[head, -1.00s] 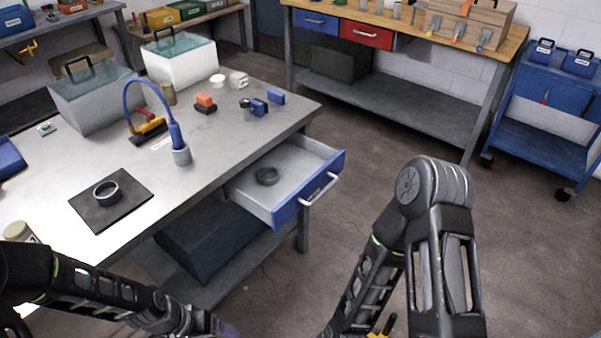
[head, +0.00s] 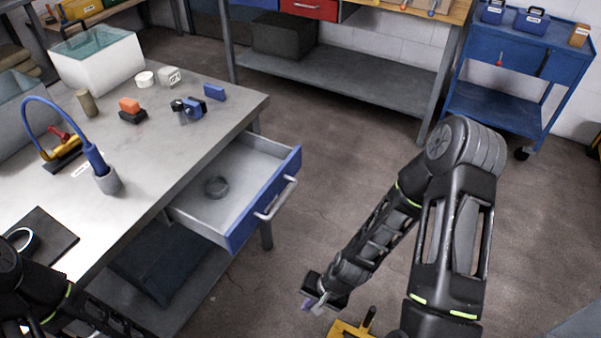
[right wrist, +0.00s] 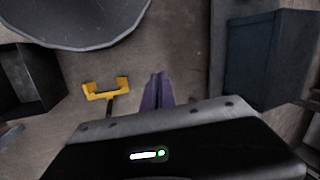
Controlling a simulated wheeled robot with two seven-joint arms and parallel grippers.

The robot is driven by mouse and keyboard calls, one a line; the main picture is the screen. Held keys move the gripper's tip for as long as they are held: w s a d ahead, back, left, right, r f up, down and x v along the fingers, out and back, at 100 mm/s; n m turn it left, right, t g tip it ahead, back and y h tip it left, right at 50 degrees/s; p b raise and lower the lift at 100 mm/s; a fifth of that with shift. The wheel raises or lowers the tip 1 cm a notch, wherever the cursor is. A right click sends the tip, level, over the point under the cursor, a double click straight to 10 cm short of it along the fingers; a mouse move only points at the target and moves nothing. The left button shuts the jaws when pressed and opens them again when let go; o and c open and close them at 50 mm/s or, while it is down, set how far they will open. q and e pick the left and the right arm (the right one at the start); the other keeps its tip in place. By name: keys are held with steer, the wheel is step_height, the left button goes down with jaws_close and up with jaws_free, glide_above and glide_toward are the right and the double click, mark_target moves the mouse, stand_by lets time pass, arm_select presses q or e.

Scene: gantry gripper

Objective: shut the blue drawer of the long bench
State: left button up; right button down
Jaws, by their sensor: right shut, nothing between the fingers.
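The blue drawer (head: 262,203) of the long bench (head: 160,135) stands pulled out, with a silver bar handle (head: 276,198) on its front.
A yellow item (head: 350,330) is near my right gripper, low in the picture. On the bench are a blue lamp-like hose (head: 92,158) and several small parts. Another workbench (head: 340,80) and a blue cart (head: 520,75) stand at the back. Floor between them is clear.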

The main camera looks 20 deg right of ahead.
steer(key=w+d+r+m+t+y+b, duration=0.1)
steer(key=w+d+r+m+t+b, duration=0.2)
steer(key=d+m, duration=0.35)
steer(key=w+d+r+m+y+b, duration=0.1)
steer(key=w+d+r+m, duration=0.2)
steer(key=w+d+m, duration=0.4)
steer(key=w+d+r+m+t+y, duration=0.1)
steer(key=w+r+m+t, duration=0.2)
steer(key=r, duration=0.5)
steer(key=w+d+r+m+t+y, duration=0.2)
steer(key=w+r+m+t, duration=0.1)
steer(key=r, duration=0.5)
steer(key=shift+d+r+t+y+b, duration=0.2)
steer(key=shift+r+t+y+b, duration=0.05)
steer(key=shift+t+y+b, duration=0.1)
steer(key=shift+w, duration=0.15)
glide_toward(290, 174)
steer(key=x, duration=0.6)
steer(key=shift+w+a, duration=0.15)
steer(key=shift+a, duration=0.1)
